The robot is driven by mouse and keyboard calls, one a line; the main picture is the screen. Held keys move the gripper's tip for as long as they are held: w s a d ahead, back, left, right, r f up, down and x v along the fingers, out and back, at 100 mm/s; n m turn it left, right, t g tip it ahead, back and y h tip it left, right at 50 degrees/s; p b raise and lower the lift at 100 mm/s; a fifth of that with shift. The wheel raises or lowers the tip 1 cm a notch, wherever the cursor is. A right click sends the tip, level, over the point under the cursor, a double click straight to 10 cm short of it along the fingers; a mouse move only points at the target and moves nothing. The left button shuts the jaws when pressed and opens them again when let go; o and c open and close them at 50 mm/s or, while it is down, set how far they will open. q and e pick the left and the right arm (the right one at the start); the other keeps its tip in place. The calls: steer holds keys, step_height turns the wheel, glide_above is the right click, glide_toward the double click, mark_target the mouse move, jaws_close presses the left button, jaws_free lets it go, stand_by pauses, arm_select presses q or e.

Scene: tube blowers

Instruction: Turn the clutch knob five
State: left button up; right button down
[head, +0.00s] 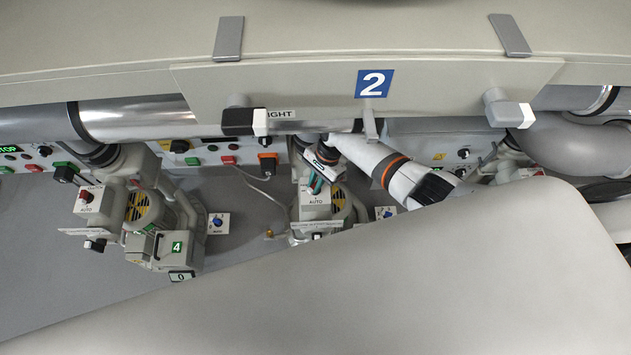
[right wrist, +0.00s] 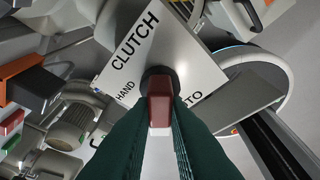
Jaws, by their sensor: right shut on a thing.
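My right gripper (head: 317,183) reaches down from the right to the middle blower unit (head: 338,205) in the head view. In the right wrist view, its dark green fingers are shut on a reddish knob (right wrist: 159,104), one on each side. The knob sits on a dark round base on a white plate (right wrist: 180,52) lettered CLUTCH, with HAND at the left and TO visible at the right. In the head view this plate (head: 316,199) shows AUTO, and the fingers hide the knob. I cannot read this unit's number. My left gripper is not in view.
A blue-knobbed plate (head: 385,213) is close right of the middle unit. A panel (head: 415,88) marked 2 and a metal pipe (head: 135,118) run above.

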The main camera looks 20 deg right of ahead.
steer(key=n, duration=0.1)
steer(key=n+g, duration=0.1)
steer(key=n, duration=0.1)
steer(key=n+h, duration=0.1)
steer(key=shift+w+r+n+b, duration=0.1)
steer(key=shift+w+n+b, duration=0.15)
steer(key=shift+n+b, duration=0.1)
steer(key=n, duration=0.2)
steer(key=n+g+h, duration=0.1)
steer(key=n, duration=0.1)
steer(key=shift+s+n+h+b, duration=0.1)
steer(key=shift+n+h+b, duration=0.15)
steer(key=shift+h+b, duration=0.1)
steer(key=c, duration=1.4)
jaws_free()
steer(key=shift+s, duration=0.1)
